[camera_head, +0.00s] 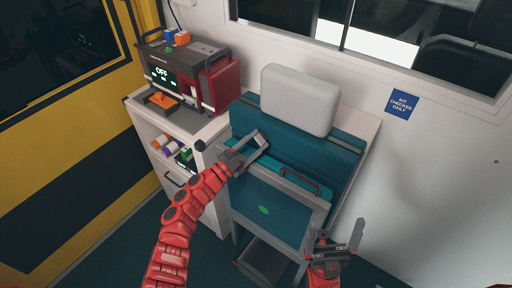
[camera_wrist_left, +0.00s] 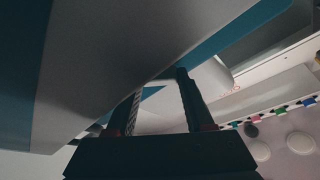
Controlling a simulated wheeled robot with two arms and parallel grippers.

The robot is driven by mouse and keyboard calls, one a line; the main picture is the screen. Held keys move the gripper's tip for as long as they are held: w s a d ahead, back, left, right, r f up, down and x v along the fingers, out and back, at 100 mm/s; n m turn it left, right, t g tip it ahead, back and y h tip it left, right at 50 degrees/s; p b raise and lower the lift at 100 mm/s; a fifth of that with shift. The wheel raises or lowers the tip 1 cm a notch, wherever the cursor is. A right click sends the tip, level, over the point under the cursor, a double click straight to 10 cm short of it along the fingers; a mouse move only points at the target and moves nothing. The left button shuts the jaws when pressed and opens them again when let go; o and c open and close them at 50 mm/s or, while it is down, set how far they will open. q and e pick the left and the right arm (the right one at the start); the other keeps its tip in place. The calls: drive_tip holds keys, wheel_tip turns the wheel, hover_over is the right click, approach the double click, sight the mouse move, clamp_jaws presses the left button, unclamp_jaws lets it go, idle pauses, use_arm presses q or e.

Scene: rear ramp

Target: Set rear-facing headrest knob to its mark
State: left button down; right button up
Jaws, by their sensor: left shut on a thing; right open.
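A light grey headrest (camera_head: 300,100) stands on top of the teal seat (camera_head: 270,215). My left gripper (camera_head: 262,142) is at the seat back, below and left of the headrest. In the left wrist view its two fingers (camera_wrist_left: 158,92) stand apart with a small pale part between their tips. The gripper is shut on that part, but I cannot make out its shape. No knob or mark can be clearly told; the rear side of the headrest is hidden. My right gripper (camera_head: 341,242) is open and empty, low at the front right of the seat.
A grey-topped cabinet (camera_head: 195,122) with a red and grey device reading OFF (camera_head: 180,70) stands left of the seat. A blue sign (camera_head: 402,103) is on the right wall. Free room lies right of the seat.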

use_arm(q)
drive_tip(key=m+g+b, duration=0.1)
drive_tip(key=m, duration=0.2)
drive_tip(key=m+g+b, duration=0.1)
drive_tip(key=m+b, duration=0.1)
drive_tip(key=m, duration=0.1)
drive_tip(key=shift+f+m+g, duration=0.1)
drive_tip(key=shift+m+g, duration=0.2)
drive_tip(key=shift+g, duration=0.1)
drive_tip(key=shift+m+g+y+b, duration=0.6)
drive_tip(key=shift+m+b, duration=0.45)
drive_tip(key=shift+m, duration=0.85)
drive_tip(key=shift+c, duration=1.4)
unclamp_jaws()
drive_tip(key=shift+r, duration=0.2)
drive_tip(key=shift+a, duration=0.1)
drive_tip(key=b+v, duration=0.2)
drive_tip(key=v, duration=1.5)
drive_tip(key=shift+b, duration=0.4)
drive_tip(key=shift+s+a, duration=0.1)
drive_tip(key=shift+a, duration=0.05)
